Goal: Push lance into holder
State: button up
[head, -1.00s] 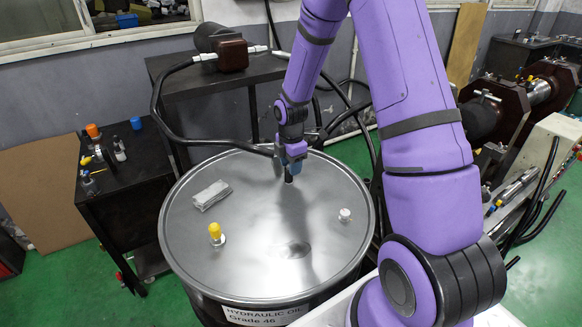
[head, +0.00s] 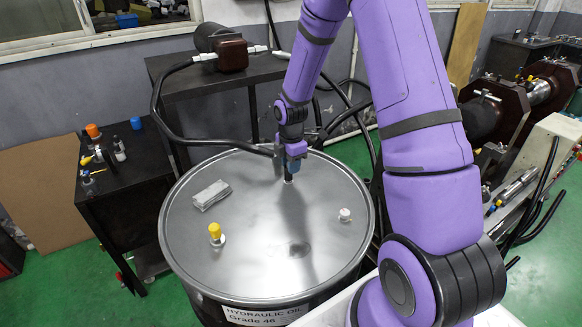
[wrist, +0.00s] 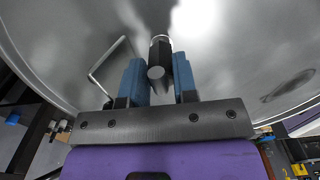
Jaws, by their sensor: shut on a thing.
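My gripper (head: 294,158) is low over the far middle part of a grey drum lid. In the wrist view its two blue fingers (wrist: 160,85) are shut on a dark cylinder (wrist: 160,49), which I take to be the lance. The cylinder has a pale metal ring near its far end and a round grey near end. In the head view its dark lower part (head: 288,173) points down, with a small pale spot under it at the lid. I cannot tell whether it touches the lid. I cannot make out a holder for certain; the gripper may hide it.
The drum lid (head: 250,240) carries a grey block (head: 211,194), a yellow-capped fitting (head: 216,233) and a white cap (head: 344,214). A dark table (head: 200,75) with a brown box and black hoses stands behind. A small bench (head: 125,190) stands left.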

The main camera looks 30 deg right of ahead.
notch_tip(320, 180, up, 12)
jog(key=shift+f, duration=0.15)
dwell(2.2)
jog(key=o, duration=0.3)
jog(key=shift+c, duration=1.3)
